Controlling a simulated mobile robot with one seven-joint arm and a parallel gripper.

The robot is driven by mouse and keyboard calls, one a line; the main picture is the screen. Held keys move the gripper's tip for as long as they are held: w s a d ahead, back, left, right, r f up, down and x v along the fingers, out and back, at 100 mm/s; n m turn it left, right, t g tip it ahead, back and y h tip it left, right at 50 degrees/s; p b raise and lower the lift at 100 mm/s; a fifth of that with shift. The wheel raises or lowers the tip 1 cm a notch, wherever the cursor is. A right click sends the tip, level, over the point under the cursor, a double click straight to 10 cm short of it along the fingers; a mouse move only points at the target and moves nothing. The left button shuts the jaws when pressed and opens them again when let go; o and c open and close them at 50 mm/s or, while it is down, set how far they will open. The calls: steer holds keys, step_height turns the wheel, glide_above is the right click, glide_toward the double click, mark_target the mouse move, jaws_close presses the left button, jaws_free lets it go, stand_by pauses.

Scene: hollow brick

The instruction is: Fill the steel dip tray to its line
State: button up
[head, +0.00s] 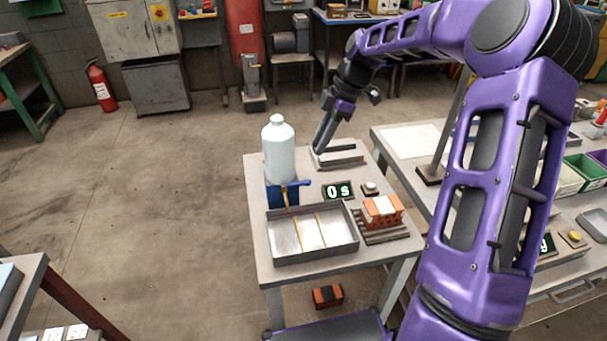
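The steel dip tray (343,246) lies on the small table's front left. Its floor looks pale and shiny, with thin yellow stripes across it; I cannot tell whether liquid is in it. A white bottle (278,152) stands upright behind the tray on a blue stand (276,193). A blue tap handle (297,184) sits below the bottle, with a yellowish strip under it reaching toward the tray. My gripper (320,150) points down at the table's back, above or beside a slotted metal rack (347,162), apart from the bottle and tap. Its finger gap is not clear.
A display (338,191) reading "0 s" and a button block (370,188) are right of the tap. An orange hollow brick (382,212) with a white top sits on bars right of the tray. Another brick (327,296) lies below the table.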

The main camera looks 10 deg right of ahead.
mark_target(296, 185)
steer(key=x, duration=1.1)
jaws_close()
steer(key=shift+w, duration=0.1)
stand_by(1.0)
